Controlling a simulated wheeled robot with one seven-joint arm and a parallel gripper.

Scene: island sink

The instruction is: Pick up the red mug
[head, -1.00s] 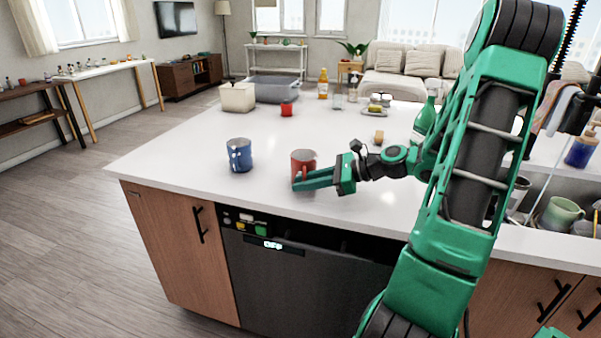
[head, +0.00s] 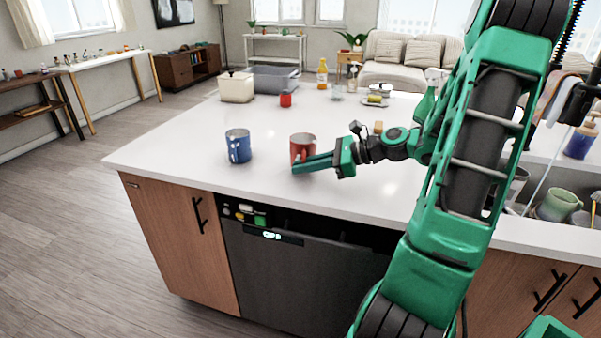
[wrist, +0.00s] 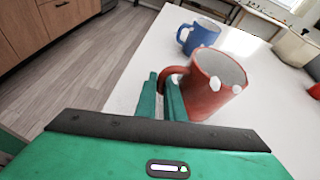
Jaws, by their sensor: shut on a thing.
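The red mug (head: 302,147) is upright over the front of the white island counter, right of the blue mug. My gripper (head: 296,165) reaches in from the right and is shut on the red mug's handle side. In the wrist view the two green fingers (wrist: 161,97) close around the handle of the red mug (wrist: 208,85), whose open rim faces up. The mug seems slightly above the counter, but the gap under it is hard to see. The fingers hide part of the handle and the mug's lower edge.
A blue mug (head: 237,147) stands to the left, apart from the red one. The sink is at right. The counter's (head: 185,140) left front is clear.

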